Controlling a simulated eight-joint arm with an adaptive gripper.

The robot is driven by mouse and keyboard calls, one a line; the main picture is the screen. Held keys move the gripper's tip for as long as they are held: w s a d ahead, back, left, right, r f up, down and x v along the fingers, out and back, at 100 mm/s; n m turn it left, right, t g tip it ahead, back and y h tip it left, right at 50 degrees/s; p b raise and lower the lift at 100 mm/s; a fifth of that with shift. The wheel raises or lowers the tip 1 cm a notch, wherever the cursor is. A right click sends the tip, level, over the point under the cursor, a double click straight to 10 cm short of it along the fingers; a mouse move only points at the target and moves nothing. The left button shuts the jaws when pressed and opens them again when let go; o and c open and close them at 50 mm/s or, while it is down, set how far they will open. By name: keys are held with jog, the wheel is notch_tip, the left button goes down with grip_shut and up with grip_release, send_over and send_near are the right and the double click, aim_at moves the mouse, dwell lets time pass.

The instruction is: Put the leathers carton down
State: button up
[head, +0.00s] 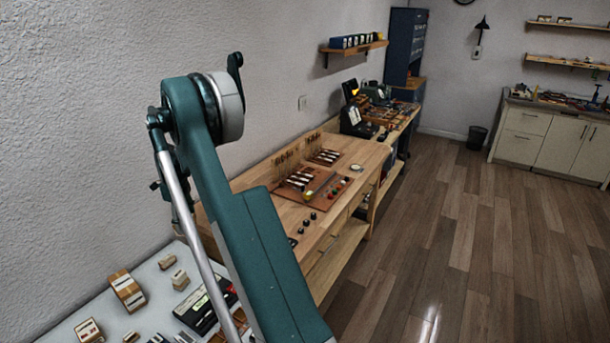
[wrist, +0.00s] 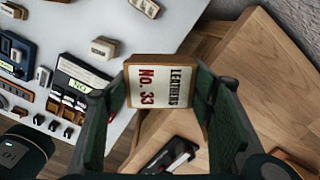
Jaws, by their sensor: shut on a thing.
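The leathers carton (wrist: 157,88) is a small box with a pale label reading "LEATHERS No. 33" and brown sides. In the wrist view it sits between the two dark green fingers of my gripper (wrist: 160,95), which is shut on it. Beyond it are the edge of a white table and a wooden bench; I cannot tell how high it is held. In the head view my teal arm fills the left foreground, and neither the gripper nor this carton can be made out there.
A white table (head: 60,298) at the lower left holds several small boxes, including a brown-and-white carton (head: 127,290), and a device with a green display (wrist: 78,97). A long wooden bench (head: 345,160) carries trays and tools. Open floor (head: 460,240) lies to its right.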

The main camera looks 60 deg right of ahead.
jog(key=s+d+m, duration=0.1)
jog(key=s+d, duration=0.1)
jog(key=d, duration=0.4)
jog(key=s+d+r+m+p, duration=0.1)
jog(key=s+d, duration=0.2)
jog(key=d, duration=0.3)
jog(key=s+d+r+m+p, duration=0.1)
jog(key=s+d, duration=0.2)
jog(key=d, duration=0.3)
jog(key=shift+d+r, duration=0.2)
jog(key=shift+d, duration=0.1)
jog(key=s+d+r+m, duration=0.1)
jog(key=s+d, duration=0.5)
jog(key=d, duration=0.2)
jog(key=s+d+r+m+p, duration=0.1)
jog(key=s+d+m, duration=0.1)
jog(key=s+d, duration=0.4)
jog(key=d, duration=0.2)
jog(key=shift+d+p, duration=0.3)
jog(key=shift+f, duration=3.1)
jog(key=shift+f, duration=1.85)
jog(key=shift+f, duration=0.2)
